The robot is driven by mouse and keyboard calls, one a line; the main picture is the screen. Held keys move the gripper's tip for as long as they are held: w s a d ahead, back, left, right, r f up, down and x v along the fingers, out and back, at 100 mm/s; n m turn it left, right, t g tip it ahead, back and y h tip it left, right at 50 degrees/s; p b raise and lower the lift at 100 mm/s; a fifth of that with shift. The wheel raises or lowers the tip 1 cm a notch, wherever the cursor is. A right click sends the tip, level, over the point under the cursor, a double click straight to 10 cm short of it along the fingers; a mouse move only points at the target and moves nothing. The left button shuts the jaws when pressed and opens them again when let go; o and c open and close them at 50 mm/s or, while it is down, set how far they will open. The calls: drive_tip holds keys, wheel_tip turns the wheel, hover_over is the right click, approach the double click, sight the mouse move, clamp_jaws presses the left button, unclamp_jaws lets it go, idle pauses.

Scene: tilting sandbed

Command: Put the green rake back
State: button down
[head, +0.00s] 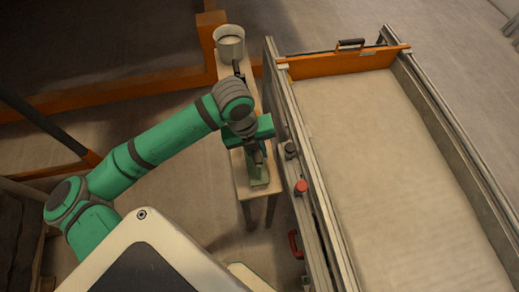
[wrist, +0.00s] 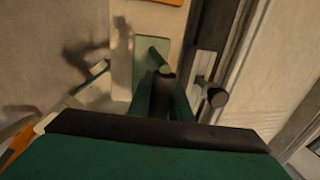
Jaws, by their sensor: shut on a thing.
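My gripper (head: 257,158) is above the narrow wooden bench in the head view, pointing down. In the wrist view its two green fingers (wrist: 164,98) are closed around a dark grip, which I take to be the handle of the green rake (wrist: 164,80). A flat green piece (wrist: 144,68) lies on the bench top just beyond the fingers, and a green piece also shows under the gripper in the head view (head: 259,177). I cannot tell whether this is part of the rake or its resting place. My wrist hides much of the rake.
The bench (head: 242,185) stands left of the sandbed (head: 345,110), close to its metal rail. A pale pot (head: 229,43) stands at the bench's far end. A red knob (head: 301,187) and a dark knob (head: 291,150) stick out from the sandbed's side.

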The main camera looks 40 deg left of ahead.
sight(249, 161)
drive_tip(key=shift+s+f, duration=0.1)
drive_tip(key=shift+s, duration=0.1)
drive_tip(key=c, duration=1.6)
unclamp_jaws()
drive_tip(key=shift+a, duration=0.1)
drive_tip(key=shift+w, duration=0.1)
drive_tip(key=shift+a+r, duration=0.1)
drive_tip(key=shift+r, duration=0.2)
drive_tip(key=r, duration=0.3)
drive_tip(key=s+a+r, duration=0.1)
drive_tip(key=r, duration=0.7)
drive_tip(key=shift+s+a+r, duration=0.25)
drive_tip(key=shift+s, duration=0.1)
